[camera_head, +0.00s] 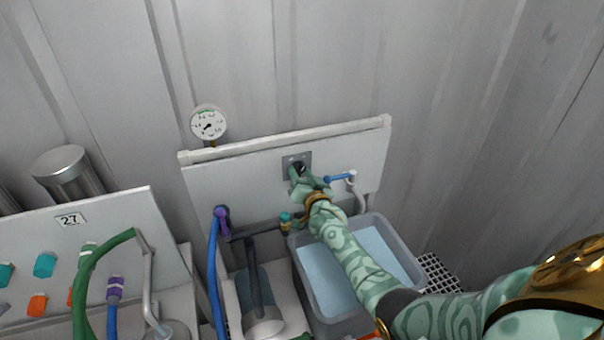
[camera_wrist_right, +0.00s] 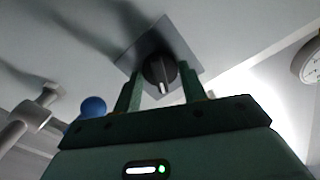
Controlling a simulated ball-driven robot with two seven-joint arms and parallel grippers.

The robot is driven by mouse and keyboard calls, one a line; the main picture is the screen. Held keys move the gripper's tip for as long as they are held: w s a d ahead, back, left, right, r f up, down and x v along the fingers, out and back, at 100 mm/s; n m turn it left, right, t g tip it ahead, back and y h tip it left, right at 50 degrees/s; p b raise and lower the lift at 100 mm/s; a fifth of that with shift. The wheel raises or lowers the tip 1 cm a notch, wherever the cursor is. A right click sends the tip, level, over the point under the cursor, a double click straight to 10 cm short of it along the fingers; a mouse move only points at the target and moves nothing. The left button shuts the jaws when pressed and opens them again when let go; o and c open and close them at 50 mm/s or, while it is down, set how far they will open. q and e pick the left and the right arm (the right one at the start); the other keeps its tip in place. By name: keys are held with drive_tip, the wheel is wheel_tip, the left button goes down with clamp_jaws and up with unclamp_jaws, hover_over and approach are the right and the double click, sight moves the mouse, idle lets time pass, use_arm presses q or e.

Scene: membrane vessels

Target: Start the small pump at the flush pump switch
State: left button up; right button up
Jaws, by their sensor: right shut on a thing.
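The flush pump switch is a black rotary knob (camera_wrist_right: 160,70) with a pale pointer mark, on a grey square plate (camera_wrist_right: 187,50). In the head view the plate (camera_head: 288,161) sits on the upright white panel. My right gripper (camera_head: 299,172) reaches up to it and covers most of the knob. In the right wrist view my right gripper (camera_wrist_right: 163,88) has one finger on each side of the knob and is shut on it. The pointer mark faces down toward the gripper in that view. My left gripper is not in view.
A pressure gauge (camera_head: 208,122) stands above the panel (camera_head: 240,180). A blue-handled valve (camera_head: 338,178) is right of the gripper. A grey tub (camera_head: 369,323) of water lies below my right arm. Hoses and panel 27 (camera_head: 70,220) are at left.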

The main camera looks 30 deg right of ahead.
drive_tip(key=shift+f+m, duration=0.1)
drive_tip(key=shift+m, duration=0.3)
drive_tip(key=o, duration=1)
drive_tip(key=shift+c, duration=0.2)
drive_tip(key=shift+s+a+p, duration=0.1)
drive_tip(key=shift+s+p, duration=0.2)
drive_tip(key=p+v, duration=0.3)
drive_tip(key=v, duration=1.2)
drive_tip(key=shift+s, duration=0.4)
